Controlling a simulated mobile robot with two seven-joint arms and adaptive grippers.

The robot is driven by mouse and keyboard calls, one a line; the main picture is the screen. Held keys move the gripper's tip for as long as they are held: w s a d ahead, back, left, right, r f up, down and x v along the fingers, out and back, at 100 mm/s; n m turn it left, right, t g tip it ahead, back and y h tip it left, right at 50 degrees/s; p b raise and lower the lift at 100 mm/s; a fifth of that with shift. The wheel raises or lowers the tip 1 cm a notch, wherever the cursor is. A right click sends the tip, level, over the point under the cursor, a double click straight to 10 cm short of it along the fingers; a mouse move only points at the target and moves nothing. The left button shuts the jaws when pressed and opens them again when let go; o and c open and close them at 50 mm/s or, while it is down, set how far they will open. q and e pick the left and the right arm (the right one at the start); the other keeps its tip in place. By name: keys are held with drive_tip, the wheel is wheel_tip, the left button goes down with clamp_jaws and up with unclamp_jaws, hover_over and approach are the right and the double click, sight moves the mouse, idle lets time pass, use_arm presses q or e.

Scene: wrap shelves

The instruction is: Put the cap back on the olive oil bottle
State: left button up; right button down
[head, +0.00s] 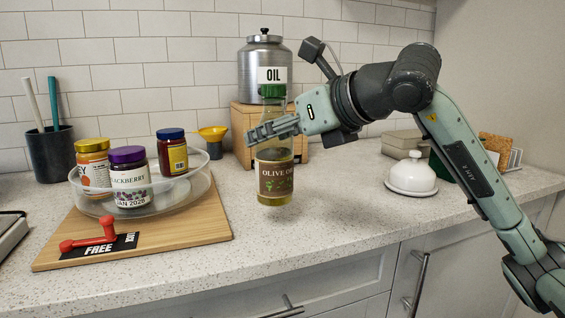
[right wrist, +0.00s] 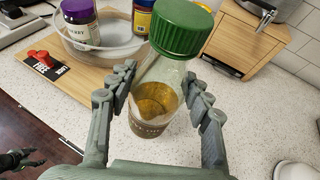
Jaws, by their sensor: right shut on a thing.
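The olive oil bottle (head: 275,178) is clear with a brown label and yellow-green oil, and it is upright over the counter. Its green cap (head: 273,91) sits at the top of the neck; it shows large in the right wrist view (right wrist: 181,27). I cannot tell how tightly it is seated. My right gripper (head: 274,130) is shut on the bottle below the cap, one finger on each side. Whether the bottle's base touches the counter is unclear. My left gripper (right wrist: 20,161) shows small and dark at the lower left of the right wrist view, away from the bottle.
A clear turntable tray (head: 205,160) with several jars stands on a wooden board (head: 190,232) to the left. A red-handled lever (head: 88,240) is on the board. A steel oil canister (head: 247,68) stands behind. A white domed dish (head: 411,175) is right. Front counter is clear.

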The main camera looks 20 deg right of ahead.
sight(282, 160)
drive_tip(key=shift+w+d+f, duration=0.2)
drive_tip(key=shift+d+f, duration=0.2)
drive_tip(key=shift+d, duration=0.35)
drive_tip(key=shift+f, duration=1.8)
use_arm(q)
drive_tip(key=shift+s, duration=0.25)
use_arm(e)
drive_tip(key=shift+f, duration=0.2)
drive_tip(key=shift+f, duration=0.1)
drive_tip(key=c, duration=1)
unclamp_jaws()
use_arm(q)
drive_tip(key=shift+w+r, duration=0.3)
drive_tip(key=shift+r, duration=0.15)
use_arm(e)
drive_tip(key=o, duration=0.3)
use_arm(q)
drive_tip(key=shift+r, duration=0.15)
